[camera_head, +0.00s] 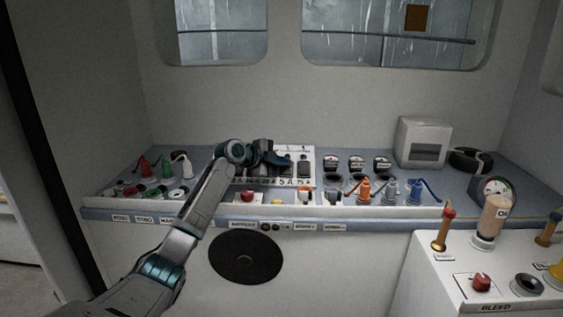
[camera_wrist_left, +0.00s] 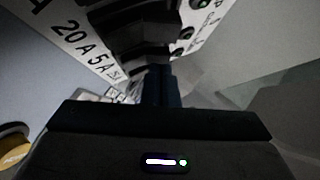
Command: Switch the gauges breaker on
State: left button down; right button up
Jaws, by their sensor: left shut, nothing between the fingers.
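The breaker panel (camera_head: 307,150) is a white upright board on the blue-grey console, with dark switches and printed amp ratings. My left gripper (camera_head: 286,162) is shut and empty, in front of the panel, and hides much of its left and middle part. In the left wrist view the panel (camera_wrist_left: 58,18) runs diagonally across the top with "20 A" and "5 A" labels, and the shut fingers (camera_wrist_left: 160,85) are close to a dark switch body (camera_wrist_left: 143,28). I cannot tell whether they touch it. I cannot read which breaker is the gauges one. My right gripper is not in view.
Three round gauges (camera_head: 356,163) stand right of the panel. Orange and blue levers (camera_head: 364,190) are in front of them. Red, green and white levers (camera_head: 164,168) stand at the left. A white box (camera_head: 424,142) and a white pedestal (camera_head: 422,262) are at the right.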

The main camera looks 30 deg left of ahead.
pick_arm(q)
jog(key=shift+a, duration=0.1)
jog(key=shift+w+a+r, duration=0.1)
jog(key=shift+w+a, duration=0.05)
jog(key=shift+w, duration=0.1)
jog(key=shift+n+g, duration=0.3)
jog(key=shift+f, duration=0.2)
jog(key=shift+s+f, duration=0.25)
jog(key=shift+f, duration=0.05)
jog(key=shift+s+d+f, duration=0.15)
jog(key=shift+s+d, duration=0.2)
jog(key=shift+d, duration=0.1)
